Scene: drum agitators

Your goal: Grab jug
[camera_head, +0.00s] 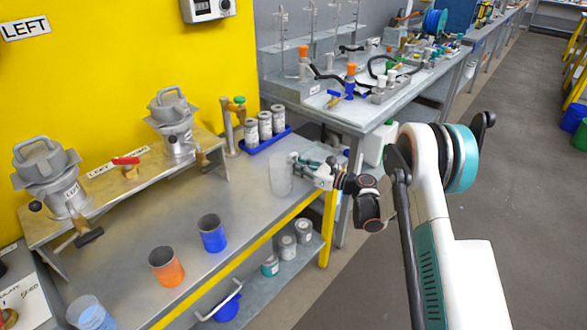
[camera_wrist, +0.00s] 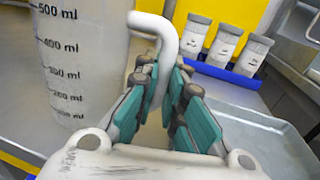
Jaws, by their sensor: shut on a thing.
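The jug (camera_head: 281,176) is a translucent white measuring jug standing upright near the right end of the metal bench. In the wrist view the jug (camera_wrist: 82,60) fills the upper left, with black millilitre marks on its side. Its white handle (camera_wrist: 172,45) curves down between the teal finger pads. My gripper (camera_head: 306,164) reaches in from the right, and in the wrist view my gripper (camera_wrist: 168,95) is shut on the jug's handle. The jug's base seems to be at bench height; I cannot tell whether it is lifted.
Several labelled canisters (camera_head: 265,126) stand in a blue tray (camera_head: 267,141) behind the jug. An orange cup (camera_head: 166,267) and a blue cup (camera_head: 212,233) stand left on the bench. A raised shelf (camera_head: 117,187) holds two grey drum agitators (camera_head: 47,178).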

